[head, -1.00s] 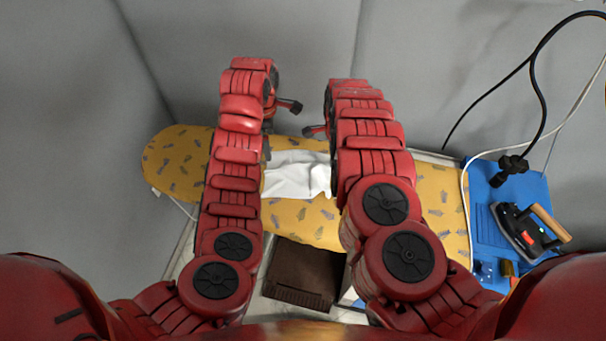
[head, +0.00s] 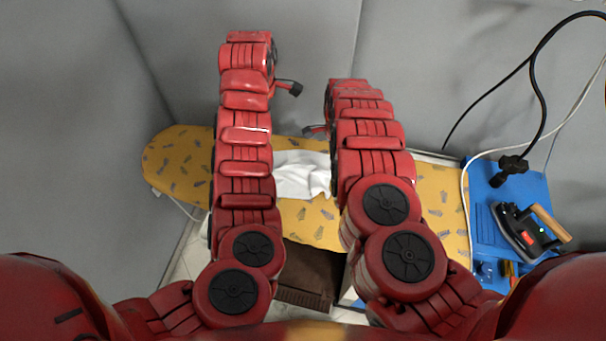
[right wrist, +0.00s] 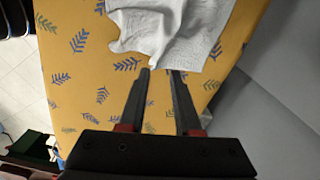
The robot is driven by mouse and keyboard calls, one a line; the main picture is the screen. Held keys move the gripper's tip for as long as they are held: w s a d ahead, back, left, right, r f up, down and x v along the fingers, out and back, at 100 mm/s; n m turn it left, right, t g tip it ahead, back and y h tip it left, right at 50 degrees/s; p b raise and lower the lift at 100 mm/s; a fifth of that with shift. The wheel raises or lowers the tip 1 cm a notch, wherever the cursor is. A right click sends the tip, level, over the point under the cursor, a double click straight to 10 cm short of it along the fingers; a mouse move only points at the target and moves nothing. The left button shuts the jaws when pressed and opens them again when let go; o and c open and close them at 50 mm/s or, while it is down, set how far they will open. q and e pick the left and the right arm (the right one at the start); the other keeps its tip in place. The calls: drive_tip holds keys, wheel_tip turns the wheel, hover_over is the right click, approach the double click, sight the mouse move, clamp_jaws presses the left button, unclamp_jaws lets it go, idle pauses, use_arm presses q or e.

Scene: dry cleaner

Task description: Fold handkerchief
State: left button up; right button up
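The white handkerchief (head: 302,176) lies rumpled on the yellow ironing board (head: 178,165) between my two arms in the head view. Its left part is hidden behind my left arm. It also shows at the top of the right wrist view (right wrist: 180,28), with uneven edges. My right gripper (right wrist: 160,74) is open and empty, its fingertips just short of the handkerchief's edge. Of my left gripper (head: 289,88), only a dark fingertip part shows beyond the board's far edge; its opening is hidden.
A black iron (head: 524,232) with a wooden handle rests on a blue surface (head: 492,180) at the right, with cables rising behind. Grey walls stand close behind the board. A dark brown box (head: 310,275) is below the near edge.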

drive_tip(key=o, duration=0.6)
drive_tip(key=shift+o, duration=0.2)
drive_tip(key=o, duration=0.4)
drive_tip(key=shift+c, duration=0.2)
drive_tip(key=shift+r, duration=2.75)
